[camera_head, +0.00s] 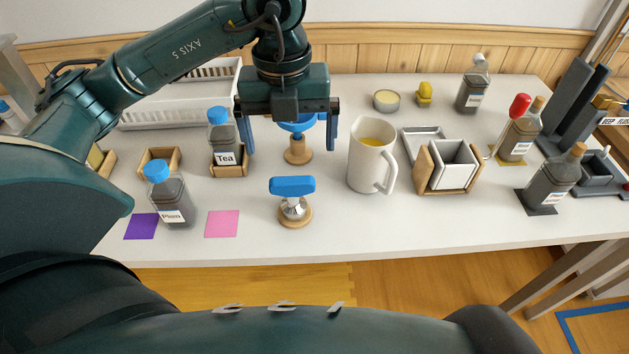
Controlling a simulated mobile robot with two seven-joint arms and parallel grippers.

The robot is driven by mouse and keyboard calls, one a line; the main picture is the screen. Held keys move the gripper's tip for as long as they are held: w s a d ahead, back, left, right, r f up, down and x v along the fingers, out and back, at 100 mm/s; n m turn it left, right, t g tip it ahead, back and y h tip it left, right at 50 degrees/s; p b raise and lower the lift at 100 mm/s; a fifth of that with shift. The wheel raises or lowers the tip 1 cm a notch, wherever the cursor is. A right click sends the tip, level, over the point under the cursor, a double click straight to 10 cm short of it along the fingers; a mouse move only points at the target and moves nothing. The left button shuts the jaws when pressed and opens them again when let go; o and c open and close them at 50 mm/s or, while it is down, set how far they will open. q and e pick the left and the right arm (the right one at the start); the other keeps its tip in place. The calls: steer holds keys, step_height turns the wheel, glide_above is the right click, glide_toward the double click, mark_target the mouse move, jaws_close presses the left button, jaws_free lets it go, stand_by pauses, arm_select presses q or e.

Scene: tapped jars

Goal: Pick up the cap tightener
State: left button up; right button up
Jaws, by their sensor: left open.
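What looks like the cap tightener (292,187) has a blue crossbar handle over a shiny metal bell. It stands upright on a round wooden base near the table's front middle. My left gripper (288,142) is open and points down behind it, with the blue fingers wide apart. Between the fingers in the picture is another blue item (300,126) on a round wooden stand (298,150), its top partly hidden by the gripper. I cannot tell whether the fingers touch it. My right gripper is not in view.
A blue-capped Tea jar (222,140) stands left of the gripper; another blue-capped jar (170,200) stands nearer the front. A white pitcher (368,160) stands to the right. A pink mat (222,223) lies left of the tool. The table front (350,230) is clear.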

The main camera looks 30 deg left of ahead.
mark_target(292, 179)
arm_select(q)
steer(key=f, duration=0.6)
steer(key=shift+s+a+f, duration=0.1)
steer(key=shift+s+f, duration=0.1)
steer(key=shift+f, duration=0.2)
steer(key=shift+w+f, duration=0.2)
steer(key=shift+f, duration=2.9)
steer(key=c, duration=1.1)
steer(key=shift+r, duration=0.1)
step_height(292, 179, up, 10)
steer(key=shift+f, duration=0.1)
